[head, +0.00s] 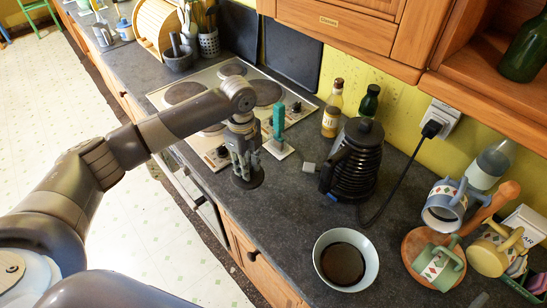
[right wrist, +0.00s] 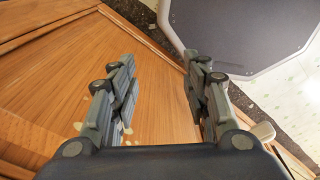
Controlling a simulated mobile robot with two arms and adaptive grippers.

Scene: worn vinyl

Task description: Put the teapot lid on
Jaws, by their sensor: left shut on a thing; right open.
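The lid is apart from the pot. My right gripper (right wrist: 158,95) is open and empty in the right wrist view, in front of wooden panels.
A pale bowl (head: 319,262) with dark contents stands in front of the pot. Several mugs, including a green one (head: 437,267), crowd the right. A black cord (head: 405,170) runs from the wall plug. Bottles (head: 332,112) stand behind, a hob (head: 180,93) left. Cabinets overhang.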

